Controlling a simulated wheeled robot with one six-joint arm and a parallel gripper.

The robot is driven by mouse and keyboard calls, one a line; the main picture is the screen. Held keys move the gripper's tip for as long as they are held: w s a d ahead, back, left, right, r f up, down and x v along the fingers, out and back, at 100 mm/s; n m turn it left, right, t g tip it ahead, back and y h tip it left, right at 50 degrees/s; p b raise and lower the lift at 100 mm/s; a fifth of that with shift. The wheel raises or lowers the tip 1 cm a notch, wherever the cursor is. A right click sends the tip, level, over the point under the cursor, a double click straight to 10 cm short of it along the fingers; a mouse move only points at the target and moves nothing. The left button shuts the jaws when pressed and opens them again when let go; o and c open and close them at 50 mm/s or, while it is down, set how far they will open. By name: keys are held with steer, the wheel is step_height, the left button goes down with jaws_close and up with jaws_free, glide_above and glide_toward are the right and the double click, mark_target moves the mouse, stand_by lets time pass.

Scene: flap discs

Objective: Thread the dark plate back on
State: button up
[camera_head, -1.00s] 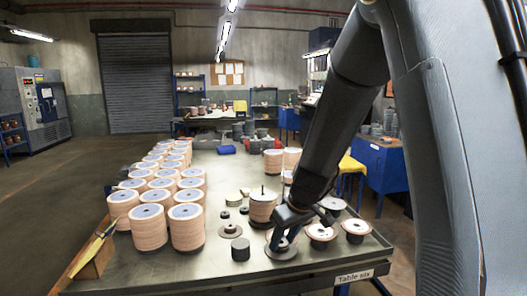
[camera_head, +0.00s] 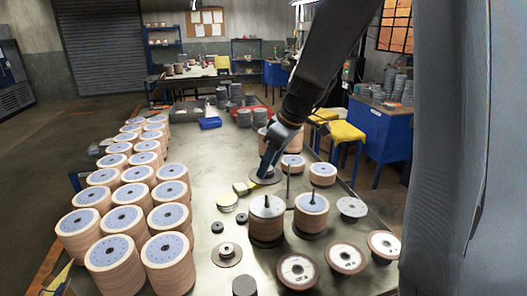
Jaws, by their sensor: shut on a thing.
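My gripper (camera_head: 268,172) is shut on a round dark grey plate (camera_head: 260,179) near the middle of the table's far half. The plate looks nearly level; I cannot tell how far it is above the table. A thin upright rod (camera_head: 288,184) stands just to the right and nearer; its foot is hidden behind disc stacks. A stack of flap discs (camera_head: 266,207) with a short rod tip at its top stands nearer, below the gripper in the picture. Another stack (camera_head: 311,203) stands right of it. My fingers partly cover the plate.
Rows of tall disc stacks (camera_head: 120,219) fill the table's left side. Loose discs (camera_head: 345,256) lie at the front right. A small flanged piece (camera_head: 227,250) and a dark cylinder (camera_head: 245,286) are at the front. A blue tray (camera_head: 210,123) lies at the back.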

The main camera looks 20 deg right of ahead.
mark_target(270, 179)
steer(key=shift+w+f+b, duration=0.1)
steer(key=shift+f+b, duration=1.6)
steer(key=shift+f, duration=1)
steer(key=shift+d, duration=0.15)
steer(key=shift+f+b, duration=1.65)
steer(key=shift+b, duration=0.35)
steer(key=shift+f+b, duration=1.05)
steer(key=shift+f, duration=0.15)
steer(key=o, duration=1.5)
